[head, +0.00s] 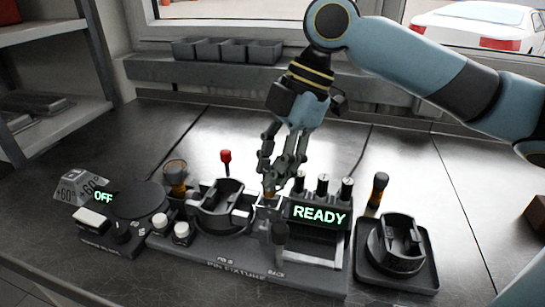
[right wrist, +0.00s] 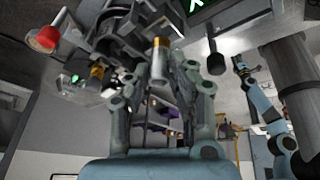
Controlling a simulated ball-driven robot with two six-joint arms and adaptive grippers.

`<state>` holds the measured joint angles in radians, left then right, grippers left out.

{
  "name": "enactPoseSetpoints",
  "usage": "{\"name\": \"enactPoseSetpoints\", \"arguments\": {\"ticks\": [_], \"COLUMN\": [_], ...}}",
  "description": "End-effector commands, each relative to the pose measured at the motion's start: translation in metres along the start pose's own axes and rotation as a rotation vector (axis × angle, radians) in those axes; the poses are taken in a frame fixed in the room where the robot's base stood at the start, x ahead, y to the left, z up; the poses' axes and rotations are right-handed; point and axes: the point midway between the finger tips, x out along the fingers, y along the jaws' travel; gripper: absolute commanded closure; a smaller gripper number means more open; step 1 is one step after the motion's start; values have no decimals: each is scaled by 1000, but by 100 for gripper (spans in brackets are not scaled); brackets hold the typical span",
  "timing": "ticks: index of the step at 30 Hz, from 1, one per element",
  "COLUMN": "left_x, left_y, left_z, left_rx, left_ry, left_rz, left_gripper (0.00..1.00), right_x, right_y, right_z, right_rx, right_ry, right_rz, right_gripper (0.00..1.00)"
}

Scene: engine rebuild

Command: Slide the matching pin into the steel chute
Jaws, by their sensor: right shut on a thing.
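My right gripper (head: 271,185) points down over the middle of the pin fixture (head: 225,262), just left of the READY display. In the right wrist view its fingers are shut on a silver pin (right wrist: 158,62) with an orange band. In the head view the fingers mostly hide this pin. Several dark pins with pale tops stand along the display, one of them here (head: 322,184). I cannot tell which part of the fixture is the steel chute, or whether the held pin touches the fixture. A blue arm at the right of the wrist view appears to be my left one, its gripper (right wrist: 243,68) small and unclear.
The READY display (head: 319,215) glows green. A red-topped lever (head: 226,157) stands behind the fixture. A round holder (head: 398,258) sits on a base at right, a dial unit reading OFF (head: 103,196) at left.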

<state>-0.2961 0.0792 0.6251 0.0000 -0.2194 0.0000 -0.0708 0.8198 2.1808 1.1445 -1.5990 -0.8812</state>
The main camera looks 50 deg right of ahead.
Motion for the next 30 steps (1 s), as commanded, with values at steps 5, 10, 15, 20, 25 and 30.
{"name": "enactPoseSetpoints", "arguments": {"ticks": [5, 10, 15, 20, 25, 30], "left_x": [1, 1, 1, -1, -1, -1], "left_y": [0, 0, 0, 0, 0, 0], "left_z": [2, 4, 6, 7, 7, 7], "left_rx": [0, 0, 0, 0, 0, 0], "left_ry": [-2, -6, -10, -11, -11, -11], "left_rz": [0, 1, 0, 0, 0, 0], "left_gripper": [54, 54, 54, 54, 54, 54], "right_x": [1, 1, 1, 2, 2, 2], "right_y": [0, 0, 0, 0, 0, 0], "right_z": [0, 0, 0, 1, 1, 1], "right_rx": [-1, -1, -1, 0, -1, 0], "right_ry": [0, 0, 0, 0, 0, 0], "right_rz": [1, 1, 1, 0, 1, 1], "right_gripper": [100, 100, 100, 100, 100, 100]}}
